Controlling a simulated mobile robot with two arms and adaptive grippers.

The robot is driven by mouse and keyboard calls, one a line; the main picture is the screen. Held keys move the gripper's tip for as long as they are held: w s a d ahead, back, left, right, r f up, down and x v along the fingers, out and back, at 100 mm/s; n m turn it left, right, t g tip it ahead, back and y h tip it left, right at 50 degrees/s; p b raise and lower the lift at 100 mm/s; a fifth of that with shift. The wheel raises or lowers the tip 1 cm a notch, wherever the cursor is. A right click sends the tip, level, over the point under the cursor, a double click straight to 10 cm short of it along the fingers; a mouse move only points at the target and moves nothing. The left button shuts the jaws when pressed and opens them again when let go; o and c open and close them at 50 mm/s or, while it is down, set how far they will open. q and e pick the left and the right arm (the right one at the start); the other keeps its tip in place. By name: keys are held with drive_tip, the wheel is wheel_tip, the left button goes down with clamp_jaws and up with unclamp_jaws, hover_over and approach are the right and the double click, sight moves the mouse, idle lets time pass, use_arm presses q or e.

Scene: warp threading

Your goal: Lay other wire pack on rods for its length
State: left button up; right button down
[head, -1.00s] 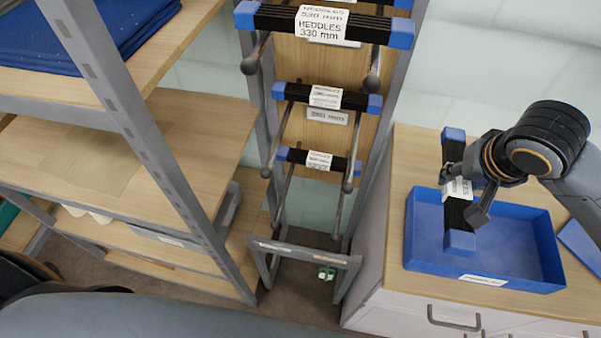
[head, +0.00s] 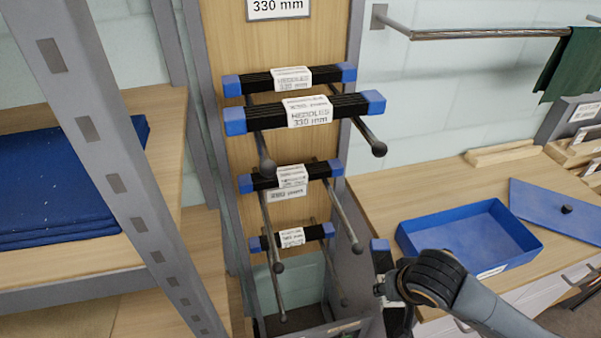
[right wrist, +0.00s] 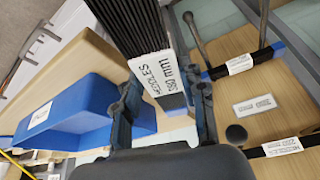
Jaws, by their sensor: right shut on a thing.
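My right gripper (right wrist: 163,103) is shut on a black wire pack (right wrist: 140,30) with a white label and blue ends. In the head view, this held pack's blue end (head: 380,245) shows just right of the rack; my wrist (head: 430,278) covers much of the rest. The rack has pairs of grey rods on a wooden back panel. The upper rods (head: 367,135) bear two packs, a rear one (head: 325,76) and a front one (head: 350,106). One pack (head: 262,183) lies on the middle rods (head: 347,215) and one (head: 268,242) on the lower rods (head: 272,285). My left gripper is out of view.
An open blue tray (head: 470,235), empty, stands on the wooden worktop (head: 420,190) at right, with a blue lid (head: 560,215) beside it. A shelf post (head: 110,170) rises left of the rack. A wall rail (head: 480,34) holds green cloth. Space before the upper rods looks clear.

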drive_tip(key=shift+w+a+r, duration=0.15)
drive_tip(key=shift+w+r, duration=0.05)
drive_tip(key=shift+r, duration=0.15)
drive_tip(key=w+r, duration=0.3)
drive_tip(key=r, duration=1)
drive_tip(key=shift+w+r, duration=0.15)
drive_tip(key=shift+r, duration=0.05)
drive_tip(key=shift+f, duration=0.1)
